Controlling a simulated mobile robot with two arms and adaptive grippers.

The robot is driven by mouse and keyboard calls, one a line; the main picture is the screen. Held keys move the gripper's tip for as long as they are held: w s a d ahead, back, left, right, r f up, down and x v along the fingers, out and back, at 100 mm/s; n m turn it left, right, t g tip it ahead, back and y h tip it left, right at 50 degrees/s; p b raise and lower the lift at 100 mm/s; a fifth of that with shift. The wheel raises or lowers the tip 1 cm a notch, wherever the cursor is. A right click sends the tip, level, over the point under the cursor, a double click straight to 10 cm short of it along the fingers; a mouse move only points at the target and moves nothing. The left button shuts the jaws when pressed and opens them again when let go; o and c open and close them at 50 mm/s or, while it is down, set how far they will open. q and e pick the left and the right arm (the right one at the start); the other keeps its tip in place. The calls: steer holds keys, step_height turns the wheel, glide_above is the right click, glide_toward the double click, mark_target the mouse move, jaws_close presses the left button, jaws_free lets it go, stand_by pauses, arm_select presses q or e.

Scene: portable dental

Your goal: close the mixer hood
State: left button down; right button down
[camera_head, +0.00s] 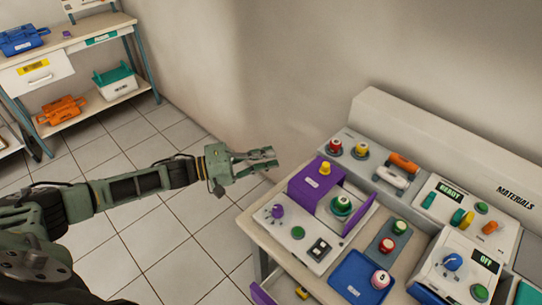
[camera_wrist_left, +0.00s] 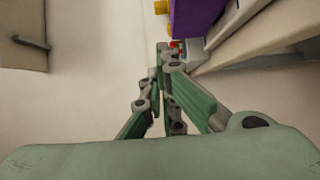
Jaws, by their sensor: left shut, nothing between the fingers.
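The mixer is a white unit (camera_head: 290,236) with a purple knob, a green button and a black switch, at the near left of the bench. It has a purple housing (camera_head: 303,187) with a yellow knob on top. A thin purple panel (camera_head: 360,216), which looks like the hood, stands upright to its right, with a green-topped jar (camera_head: 341,206) between them. My left gripper (camera_head: 272,157) is shut and empty, in the air left of and behind the purple housing, apart from it. Purple also shows at the top of the left wrist view (camera_wrist_left: 196,14). My right gripper is out of view.
A blue tray (camera_head: 345,282) holds a pink-topped jar (camera_head: 381,279). Behind the mixer are a red and a yellow knob (camera_head: 361,149) and an orange-and-white handpiece (camera_head: 402,163). An open purple-edged drawer (camera_head: 262,294) sits below. The floor to the left is clear.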

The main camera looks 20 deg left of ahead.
mark_target(331, 181)
arm_select(q)
steer(key=w+d, duration=0.1)
steer(key=d, duration=0.2)
steer(key=w+d+p, duration=0.1)
steer(key=d, duration=0.2)
steer(key=w+d+p, duration=0.1)
steer(key=w+d, duration=0.1)
steer(key=d, duration=0.1)
steer(key=shift+d, duration=0.4)
steer(key=s+d+p, duration=0.1)
steer(key=d, duration=0.1)
steer(key=s+d+p, duration=0.1)
steer(key=d+p, duration=0.1)
steer(key=d, duration=0.1)
steer(key=s+d+p, duration=0.1)
steer(key=d, duration=0.2)
steer(key=shift+s+r, duration=0.15)
steer(key=shift+r, duration=0.05)
steer(key=shift+s+d+f, duration=0.1)
steer(key=shift+d+f, duration=0.05)
steer(key=shift+d, duration=0.15)
steer(key=shift+a+p, duration=0.1)
steer(key=shift+p, duration=0.2)
